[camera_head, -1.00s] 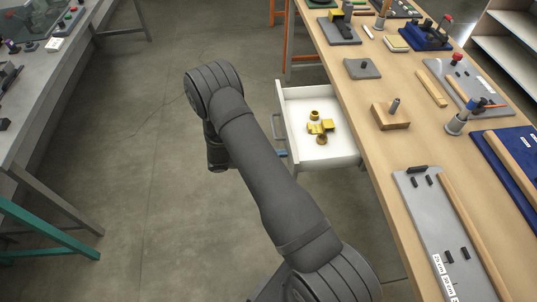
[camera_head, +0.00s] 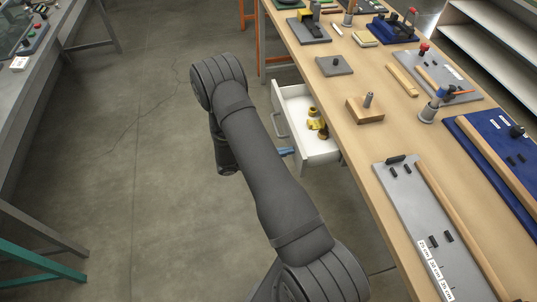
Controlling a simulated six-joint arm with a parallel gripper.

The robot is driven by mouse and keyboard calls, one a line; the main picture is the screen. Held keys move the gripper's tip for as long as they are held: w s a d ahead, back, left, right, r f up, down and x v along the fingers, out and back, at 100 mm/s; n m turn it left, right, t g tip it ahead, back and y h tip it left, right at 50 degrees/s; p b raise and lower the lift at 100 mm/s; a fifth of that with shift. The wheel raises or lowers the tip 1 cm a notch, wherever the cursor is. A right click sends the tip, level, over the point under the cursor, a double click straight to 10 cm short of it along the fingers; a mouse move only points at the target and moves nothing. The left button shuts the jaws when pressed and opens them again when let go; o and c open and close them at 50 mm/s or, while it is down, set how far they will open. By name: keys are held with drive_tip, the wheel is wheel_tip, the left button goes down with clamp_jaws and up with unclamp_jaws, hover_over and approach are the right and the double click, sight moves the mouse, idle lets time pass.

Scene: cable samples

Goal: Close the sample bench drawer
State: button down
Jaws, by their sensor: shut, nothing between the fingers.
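The white drawer (camera_head: 296,112) of the sample bench (camera_head: 352,130) is partly open on the bench's left side. Its grey handle (camera_head: 281,125) is on the front panel. Yellow, brass-coloured pieces (camera_head: 316,120) lie inside, partly hidden under the bench top. My gripper (camera_head: 286,152) is mostly hidden behind my arm. Only its blue tip shows, shut, at the near end of the drawer front. It looks in contact with the front, but I cannot tell for certain.
The bench top carries a wooden block with a peg (camera_head: 366,108), a grey plate (camera_head: 334,66), a long grey board (camera_head: 415,215) and a blue board (camera_head: 470,150). A grey table (camera_head: 60,35) stands at the left. The floor (camera_head: 140,150) between is clear.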

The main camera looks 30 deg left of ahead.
sight(322, 150)
drive_tip(key=x, duration=1.3)
drive_tip(key=shift+w+d, duration=0.15)
drive_tip(key=shift+d, duration=0.05)
drive_tip(key=shift+w+d, duration=0.3)
drive_tip(key=shift+w, duration=0.15)
drive_tip(key=shift+a, duration=0.1)
drive_tip(key=v, duration=1.4)
drive_tip(key=shift+s, duration=0.3)
drive_tip(key=shift+a, duration=0.1)
drive_tip(key=x, duration=1.4)
drive_tip(key=shift+w, duration=0.1)
drive_tip(key=v, duration=1.2)
drive_tip(key=shift+s, duration=0.2)
